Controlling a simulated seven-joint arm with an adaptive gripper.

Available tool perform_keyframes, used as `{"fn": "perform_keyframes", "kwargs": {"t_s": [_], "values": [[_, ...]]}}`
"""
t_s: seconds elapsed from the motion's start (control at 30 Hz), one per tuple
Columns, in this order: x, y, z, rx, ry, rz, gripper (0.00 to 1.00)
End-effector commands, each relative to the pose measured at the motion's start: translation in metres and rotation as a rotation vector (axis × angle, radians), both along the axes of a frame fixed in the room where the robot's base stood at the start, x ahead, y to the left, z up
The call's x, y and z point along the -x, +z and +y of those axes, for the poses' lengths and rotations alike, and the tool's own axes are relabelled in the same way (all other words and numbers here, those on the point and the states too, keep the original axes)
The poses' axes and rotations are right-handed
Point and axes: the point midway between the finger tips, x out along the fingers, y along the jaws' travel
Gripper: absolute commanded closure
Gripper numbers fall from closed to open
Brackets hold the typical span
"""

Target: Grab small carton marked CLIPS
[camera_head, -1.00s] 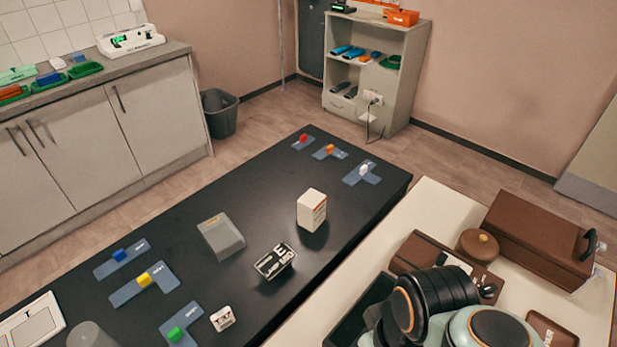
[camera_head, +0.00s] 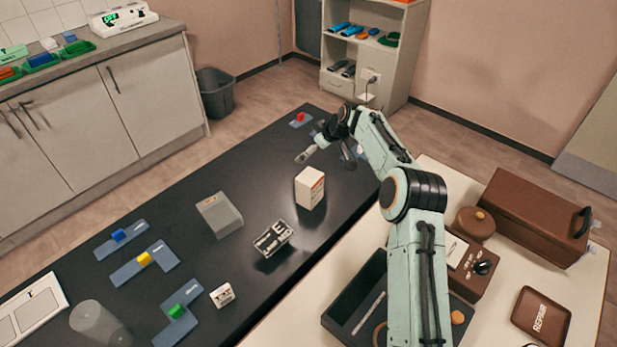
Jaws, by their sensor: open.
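A small white carton (camera_head: 222,295) with dark print on its front stands near the front edge of the black table; its lettering is too small to read for sure. A taller white carton (camera_head: 310,188) with an orange mark stands upright farther back. My gripper (camera_head: 325,157) is open and empty, above the far part of the table behind the taller carton.
A black-and-white open case (camera_head: 273,239) and a grey box (camera_head: 219,215) lie mid-table. Blue pieces with coloured knobs, such as the green-knobbed one (camera_head: 178,326), flank the small carton on the left.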

Motion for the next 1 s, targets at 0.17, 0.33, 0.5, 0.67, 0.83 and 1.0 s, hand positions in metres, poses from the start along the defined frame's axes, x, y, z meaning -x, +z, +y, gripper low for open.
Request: {"fn": "perform_keyframes", "kwargs": {"t_s": [0.17, 0.33, 0.5, 0.67, 0.83, 1.0], "values": [[0.014, -0.067, -0.006, -0.031, -0.019, 0.11, 0.0], [0.009, -0.086, -0.002, -0.033, -0.024, 0.118, 0.0], [-0.002, -0.108, 0.008, -0.032, -0.024, 0.117, 0.0], [-0.008, -0.118, 0.013, -0.032, -0.023, 0.115, 0.0], [-0.01, -0.124, 0.015, -0.031, -0.025, 0.116, 0.0], [-0.01, -0.125, 0.016, -0.031, -0.025, 0.116, 0.0]]}}
